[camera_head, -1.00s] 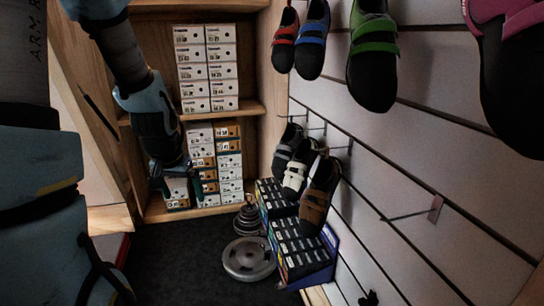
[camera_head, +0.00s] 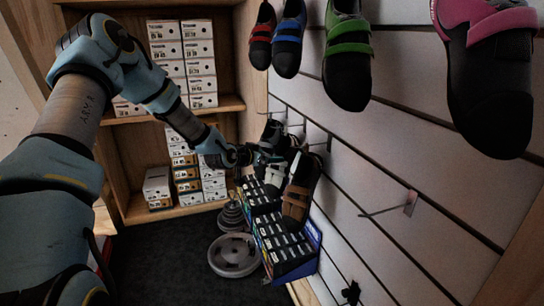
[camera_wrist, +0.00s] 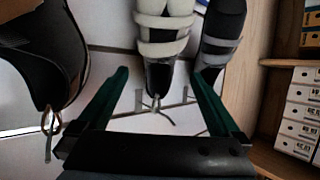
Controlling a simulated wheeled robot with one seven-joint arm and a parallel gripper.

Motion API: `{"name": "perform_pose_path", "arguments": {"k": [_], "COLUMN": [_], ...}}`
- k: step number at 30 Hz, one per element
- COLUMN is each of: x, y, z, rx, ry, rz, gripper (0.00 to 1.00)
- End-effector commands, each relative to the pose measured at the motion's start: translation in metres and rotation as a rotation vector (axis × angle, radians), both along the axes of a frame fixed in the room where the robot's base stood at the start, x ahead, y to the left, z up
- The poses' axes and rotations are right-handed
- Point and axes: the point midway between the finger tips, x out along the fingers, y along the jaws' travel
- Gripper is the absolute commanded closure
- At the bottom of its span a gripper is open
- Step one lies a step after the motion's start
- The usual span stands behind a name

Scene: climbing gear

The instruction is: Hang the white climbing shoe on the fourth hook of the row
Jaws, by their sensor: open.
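The white climbing shoe (camera_head: 273,176) hangs on the slatted wall between a dark grey-strapped shoe (camera_head: 271,133) and a brown-strapped shoe (camera_head: 299,190). In the wrist view the white shoe (camera_wrist: 165,35) hangs sole-out of sight, straps facing me, with a pull loop at its lower end in the picture. My gripper (camera_head: 248,156) is at the shoes, partly covering the white one. Its green fingers (camera_wrist: 158,82) are spread on either side of the white shoe's heel and loop, holding nothing. Thin metal hooks (camera_head: 327,143) stick out beside the shoes; which is fourth is unclear.
A lone hook (camera_head: 408,203) juts from the wall at right. Larger shoes, red, blue, green (camera_head: 347,60) and pink (camera_head: 487,70), hang above. Box displays (camera_head: 285,245) stand below the shoes. Shelves of boxes (camera_head: 185,60) and weight plates (camera_head: 234,256) are behind.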

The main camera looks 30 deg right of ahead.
Motion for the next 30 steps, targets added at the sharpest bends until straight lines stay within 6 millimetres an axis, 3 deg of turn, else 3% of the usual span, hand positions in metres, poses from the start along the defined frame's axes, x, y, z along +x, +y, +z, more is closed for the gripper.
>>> {"name": "perform_pose_path", "arguments": {"k": [18,30], "x": [0.040,0.046], "y": [-0.075,-0.084], "z": [-0.034,-0.041], "rx": [0.003,0.004], "ry": [0.003,0.002], "rz": [0.000,0.000], "gripper": [0.00,0.00]}}
